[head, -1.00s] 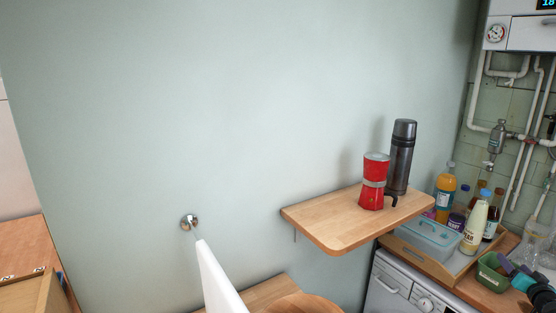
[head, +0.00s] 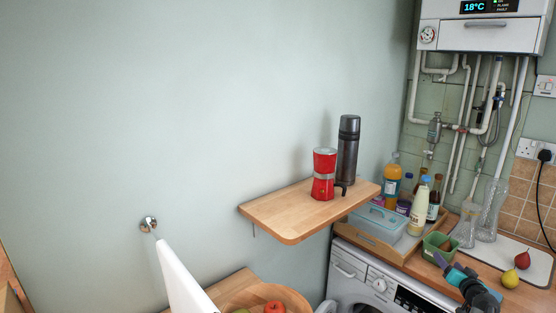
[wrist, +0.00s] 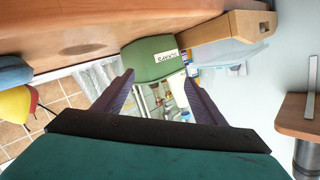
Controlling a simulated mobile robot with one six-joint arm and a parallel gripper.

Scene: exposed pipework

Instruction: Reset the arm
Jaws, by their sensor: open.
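My gripper (head: 442,252) is at the lower right of the head view, close to a small green tub (head: 428,249) on the worktop. In the wrist view, its two purple fingers (wrist: 158,78) are spread apart with nothing between them. The green tub (wrist: 152,50), with a white label, shows just past the fingertips there. I cannot tell whether the fingers touch it. My teal and black wrist shows behind the fingers in the head view.
A wooden tray (head: 396,252) with bottles and a blue lidded box (head: 376,221) stands beside the tub. A wall shelf (head: 290,214) holds a red moka pot (head: 323,175) and flask (head: 348,150).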

